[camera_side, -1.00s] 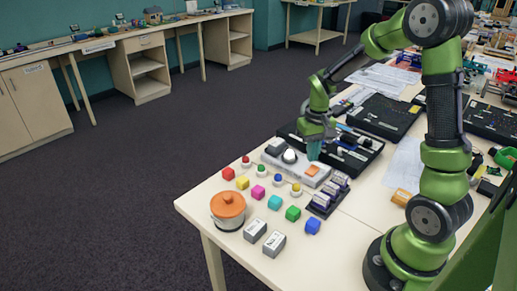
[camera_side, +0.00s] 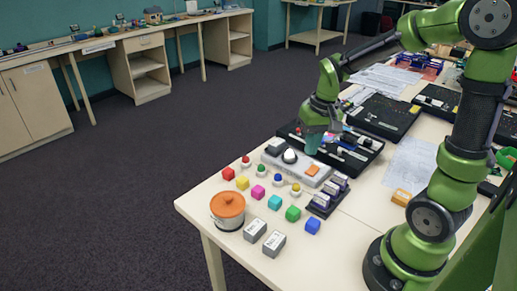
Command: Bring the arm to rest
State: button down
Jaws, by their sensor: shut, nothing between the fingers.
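My gripper (camera_side: 312,146) hangs at the end of my green arm, fingers pointing down. It is shut with nothing held.
An orange-lidded pot (camera_side: 228,209) and grey boxes (camera_side: 256,230) are near the front edge. A dark rack (camera_side: 327,197) stands right of the panel. Papers (camera_side: 408,165) lie farther right.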

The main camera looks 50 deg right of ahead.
jog(key=s+a+r+n+t+y, duration=0.1)
jog(key=s+a+r+t, duration=0.4)
jog(key=a+r, duration=0.5)
jog(key=s+a+n, duration=0.1)
jog(key=s, duration=0.1)
jog(key=shift+s+a+r+t+y, duration=0.3)
jog(key=shift+a, duration=0.1)
